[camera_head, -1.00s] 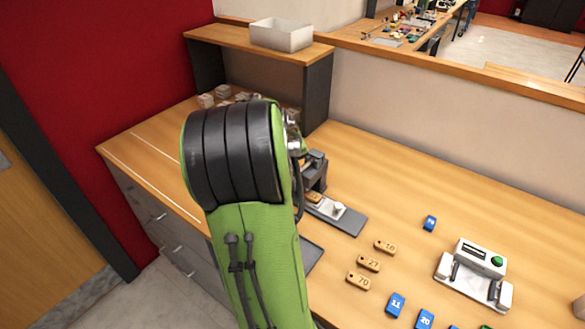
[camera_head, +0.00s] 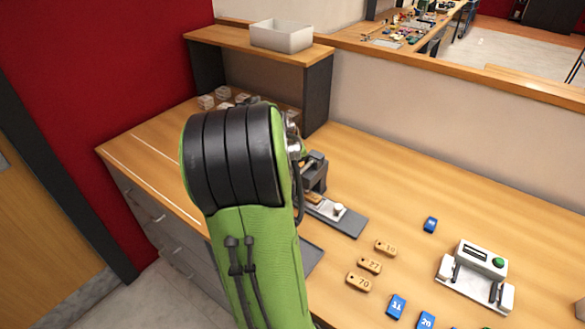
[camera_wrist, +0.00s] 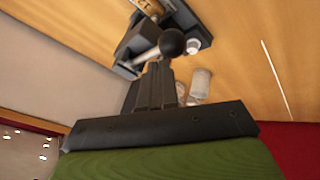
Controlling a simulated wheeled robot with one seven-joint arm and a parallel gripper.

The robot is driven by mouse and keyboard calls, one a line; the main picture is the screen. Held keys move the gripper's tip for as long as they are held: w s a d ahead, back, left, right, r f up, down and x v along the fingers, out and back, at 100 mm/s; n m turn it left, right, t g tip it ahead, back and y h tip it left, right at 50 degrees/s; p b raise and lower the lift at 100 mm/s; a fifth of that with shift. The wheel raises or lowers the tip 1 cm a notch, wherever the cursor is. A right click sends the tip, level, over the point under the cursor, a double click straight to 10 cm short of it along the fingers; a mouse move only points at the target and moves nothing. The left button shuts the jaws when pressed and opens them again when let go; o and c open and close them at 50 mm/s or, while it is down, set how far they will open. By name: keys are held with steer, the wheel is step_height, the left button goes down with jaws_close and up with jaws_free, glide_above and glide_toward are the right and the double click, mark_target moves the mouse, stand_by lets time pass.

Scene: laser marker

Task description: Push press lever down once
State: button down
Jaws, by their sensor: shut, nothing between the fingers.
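The press (camera_head: 315,172) stands on the bench, dark grey, with a flat grey base (camera_head: 345,218) carrying a small white knob. In the wrist view the press body (camera_wrist: 140,42) is at the top. Its lever is a metal rod ending in a black ball knob (camera_wrist: 172,42). My gripper (camera_wrist: 158,70) is shut and empty, its dark fingertips right by the ball knob. I cannot tell if they touch it. In the head view my green arm hides the gripper and the lever's knob. A numbered wooden tag (camera_wrist: 142,6) sits at the press.
Wooden tags (camera_head: 369,265) and blue tags (camera_head: 397,306) lie right of the press. A white device with a green button (camera_head: 478,272) stands farther right. A shelf (camera_head: 262,40) with a pale bin (camera_head: 281,36) is behind. Small clear blocks (camera_head: 206,102) lie under it.

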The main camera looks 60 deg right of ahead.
mark_target(296, 175)
steer(key=shift+s+d+r+p, duration=0.1)
steer(key=shift+d+r+p, duration=0.15)
steer(key=shift+r+p, duration=0.5)
steer(key=shift+d+r+p, duration=0.2)
steer(key=shift+r+p, duration=0.3)
steer(key=shift+r, duration=0.35)
steer(key=r+p, duration=0.2)
steer(key=d+r+p, duration=0.1)
steer(key=r+p, duration=0.1)
steer(key=shift+s+d+r, duration=0.1)
steer(key=shift+r, duration=0.3)
